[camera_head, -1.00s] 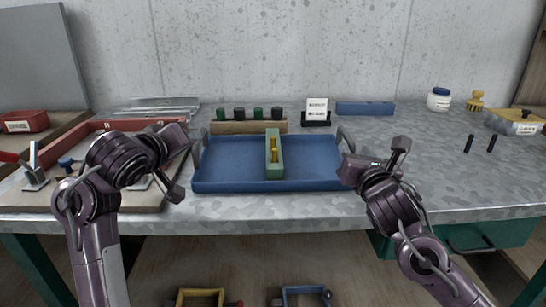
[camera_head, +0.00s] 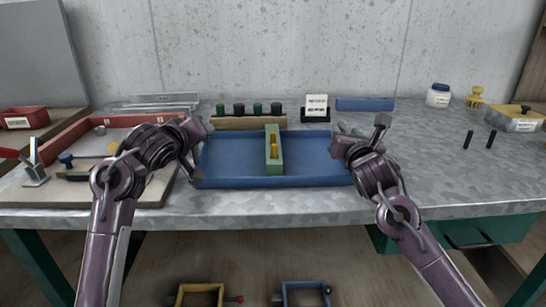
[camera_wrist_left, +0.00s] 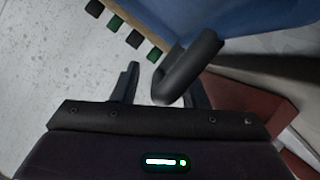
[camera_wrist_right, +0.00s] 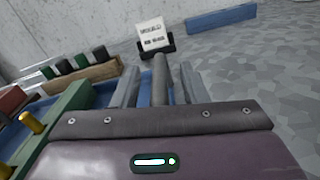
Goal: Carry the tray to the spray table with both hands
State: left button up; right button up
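The blue tray (camera_head: 230,165) lies on the grey worktable, with a green block (camera_head: 274,160) with yellow parts standing in its middle. My left gripper (camera_head: 201,152) is at the tray's left end. In the left wrist view the dark left handle (camera_wrist_left: 188,68) is between its open fingers, with a gap visible. My right gripper (camera_head: 354,134) is at the tray's right end. In the right wrist view the grey right handle (camera_wrist_right: 161,80) stands between its open fingers, with gaps on both sides. In the head view my grippers cover both handles.
Behind the tray are a wooden rack (camera_head: 235,123) with dark and green caps, a white card on a stand (camera_head: 316,107) and a blue bar (camera_head: 365,104).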

pick_arm(q)
grip_shut()
pick_arm(e)
grip_shut()
pick_arm(q)
jog(key=shift+w+r, duration=0.1)
jog(key=shift+r, duration=0.15)
pick_arm(e)
jog(key=shift+w+r, duration=0.1)
jog(key=shift+r, duration=0.2)
